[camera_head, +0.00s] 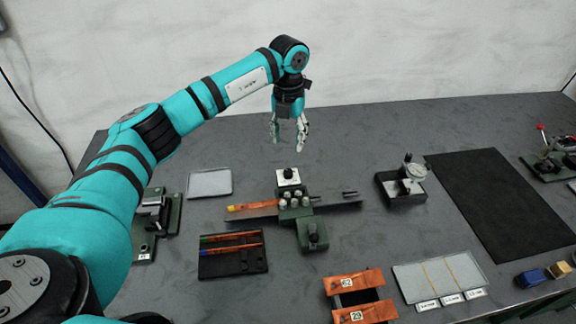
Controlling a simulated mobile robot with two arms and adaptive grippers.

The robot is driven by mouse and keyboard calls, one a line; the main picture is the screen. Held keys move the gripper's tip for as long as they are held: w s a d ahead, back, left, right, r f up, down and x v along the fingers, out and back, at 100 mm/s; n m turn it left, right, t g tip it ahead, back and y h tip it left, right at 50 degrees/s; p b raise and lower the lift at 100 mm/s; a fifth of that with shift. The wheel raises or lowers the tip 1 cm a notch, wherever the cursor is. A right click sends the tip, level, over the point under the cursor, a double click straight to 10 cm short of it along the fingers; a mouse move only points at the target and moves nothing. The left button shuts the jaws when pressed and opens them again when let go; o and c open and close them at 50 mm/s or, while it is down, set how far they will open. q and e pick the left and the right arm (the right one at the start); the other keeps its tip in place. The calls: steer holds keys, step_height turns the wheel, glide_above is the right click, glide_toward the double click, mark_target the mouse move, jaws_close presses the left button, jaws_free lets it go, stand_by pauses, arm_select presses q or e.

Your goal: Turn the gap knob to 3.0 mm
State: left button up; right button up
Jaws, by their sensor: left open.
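The gap knob seems to be the small black knob (289,174) on a white dial plate (288,182) at the back of the green rolling device (311,233) in the middle of the table. Its scale is too small to read. My left gripper (288,145) is open and empty, pointing down above and just behind the knob, apart from it. A copper strip (245,208) lies on the device's left feed plate. My right gripper is not in view.
A black tray with strips (233,262) lies front left of the device. Copper pieces on a stand (356,282) are in front. A gauge in a black box (402,183) stands right, beside a dark mat (495,200). A grey plate (209,183) lies left.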

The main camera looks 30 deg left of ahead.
mark_target(288, 171)
arm_select(q)
step_height(288, 171, down, 11)
steer(key=shift+w+a+f+p, duration=0.1)
steer(key=shift+p, duration=0.95)
steer(key=shift+f, duration=0.4)
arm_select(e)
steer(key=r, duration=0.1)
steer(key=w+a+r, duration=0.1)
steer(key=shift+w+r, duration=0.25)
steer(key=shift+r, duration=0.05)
arm_select(q)
steer(key=shift+c, duration=0.2)
jaws_close()
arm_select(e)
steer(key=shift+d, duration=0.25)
